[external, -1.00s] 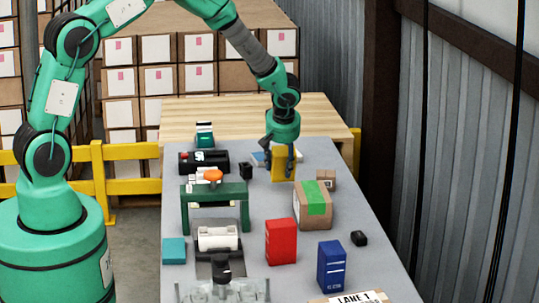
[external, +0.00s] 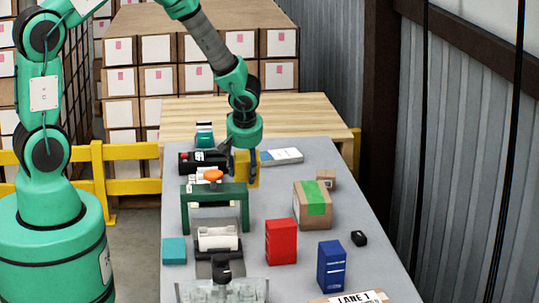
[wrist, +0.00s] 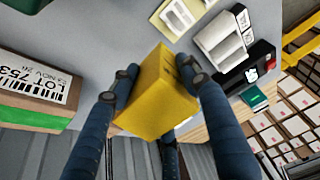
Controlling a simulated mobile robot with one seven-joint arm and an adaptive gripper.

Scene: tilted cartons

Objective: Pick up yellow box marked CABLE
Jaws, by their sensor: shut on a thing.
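The yellow box (external: 246,168) is in my gripper (external: 244,160), behind the right end of the green frame in the external view. In the wrist view the yellow box (wrist: 158,96) sits between the dark fingers of my gripper (wrist: 158,88), which are shut on it. The box looks tilted there, with grey table around it. Dark marks show on its upper edge, but I cannot read them. I cannot tell how high the box is above the table.
A green frame (external: 245,195) with an orange knob (external: 213,175) stands close in front. A carton with green tape (external: 312,204), a red box (external: 281,242) and a blue box (external: 331,265) stand to the right and front. A white-and-blue flat item (external: 281,156) lies behind.

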